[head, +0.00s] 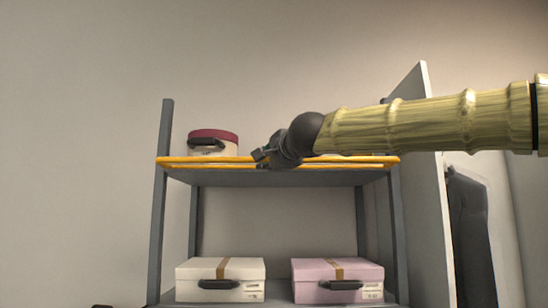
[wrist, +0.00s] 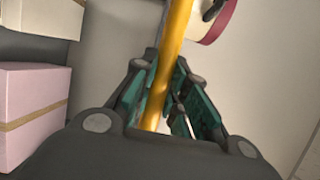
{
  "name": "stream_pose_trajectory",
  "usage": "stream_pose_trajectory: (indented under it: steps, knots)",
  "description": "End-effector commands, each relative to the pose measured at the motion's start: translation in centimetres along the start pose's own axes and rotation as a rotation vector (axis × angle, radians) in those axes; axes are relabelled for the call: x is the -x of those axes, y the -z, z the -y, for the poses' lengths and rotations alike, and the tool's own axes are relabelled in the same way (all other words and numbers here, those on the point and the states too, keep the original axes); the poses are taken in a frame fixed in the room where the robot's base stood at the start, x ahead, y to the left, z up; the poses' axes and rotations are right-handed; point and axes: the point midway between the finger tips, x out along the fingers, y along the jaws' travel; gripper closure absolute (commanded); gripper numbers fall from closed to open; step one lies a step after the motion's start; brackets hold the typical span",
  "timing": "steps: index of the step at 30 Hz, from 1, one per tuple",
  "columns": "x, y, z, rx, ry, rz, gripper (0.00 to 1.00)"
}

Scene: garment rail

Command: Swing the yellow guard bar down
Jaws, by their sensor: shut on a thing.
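The yellow guard bar (head: 210,160) runs level along the front edge of the upper shelf in the head view. In the wrist view the yellow bar (wrist: 173,50) passes between the two fingers of my gripper (wrist: 165,85). My gripper (head: 262,158) is shut on the bar, near the middle of its length in the head view. My arm comes in from the right and covers part of the bar's right half.
A round box with a dark red lid (head: 212,143) stands on the upper shelf, left of my gripper. A white box (head: 220,272) and a pink box (head: 338,270) stand below. A pale upright panel (head: 425,200) is at the right.

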Motion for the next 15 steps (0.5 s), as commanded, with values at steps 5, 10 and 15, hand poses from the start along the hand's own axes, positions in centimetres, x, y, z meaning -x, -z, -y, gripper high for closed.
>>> stream_pose_trajectory:
  steps: [5,10,15]
  knots:
    - [0.09,0.08,0.19,-0.001,0.002,-0.001,1.0]
    - [0.1,0.08,0.18,-0.001,0.002,-0.001,1.0]
    - [0.09,0.08,0.16,-0.001,0.002,-0.001,0.63]
